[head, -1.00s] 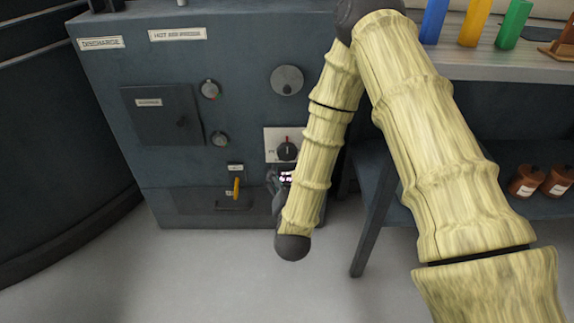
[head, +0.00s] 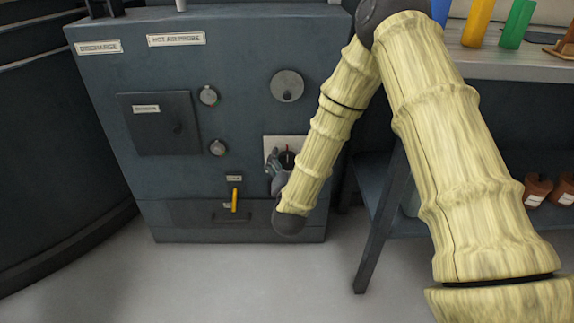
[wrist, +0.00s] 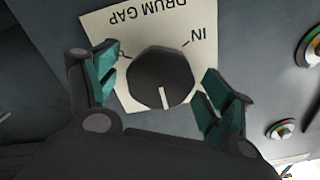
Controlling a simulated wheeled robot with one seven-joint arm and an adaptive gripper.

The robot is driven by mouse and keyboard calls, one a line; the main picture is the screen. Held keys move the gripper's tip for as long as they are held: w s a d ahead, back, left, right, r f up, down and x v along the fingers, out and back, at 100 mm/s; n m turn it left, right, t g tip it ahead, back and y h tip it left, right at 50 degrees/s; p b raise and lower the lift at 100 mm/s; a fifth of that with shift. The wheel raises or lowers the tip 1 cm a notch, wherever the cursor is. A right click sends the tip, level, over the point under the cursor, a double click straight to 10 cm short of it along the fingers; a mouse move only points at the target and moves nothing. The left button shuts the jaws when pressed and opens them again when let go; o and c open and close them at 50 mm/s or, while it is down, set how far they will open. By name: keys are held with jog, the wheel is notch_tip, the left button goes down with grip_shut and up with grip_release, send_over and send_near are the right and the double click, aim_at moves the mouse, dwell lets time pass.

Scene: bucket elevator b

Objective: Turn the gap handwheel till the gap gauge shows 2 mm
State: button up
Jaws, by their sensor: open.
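A dark round knob (wrist: 161,80) with a white line on its face sits on a pale plate (wrist: 105,25) lettered DRUM GAP and IN, upside down in the wrist view. In the head view the knob (head: 288,158) is partly behind my gripper (head: 279,168). In the wrist view my gripper (wrist: 161,90) is open, its green-padded fingers on either side of the knob; I cannot tell whether they touch it. A grey round disc (head: 287,86) above the plate carries no readable label. I cannot make out a gap gauge reading in millimetres.
The grey cabinet (head: 110,75) also carries a square door (head: 155,115), two small round fittings (head: 208,95) and a yellow lever (head: 234,200). A bench (head: 495,62) with coloured blocks stands to the right, its leg (head: 375,240) close to my arm. Floor in front is clear.

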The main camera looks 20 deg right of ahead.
jog(key=shift+w+d, duration=0.1)
jog(key=shift+w, duration=0.35)
jog(key=c, duration=1)
jog(key=shift+c, duration=0.2)
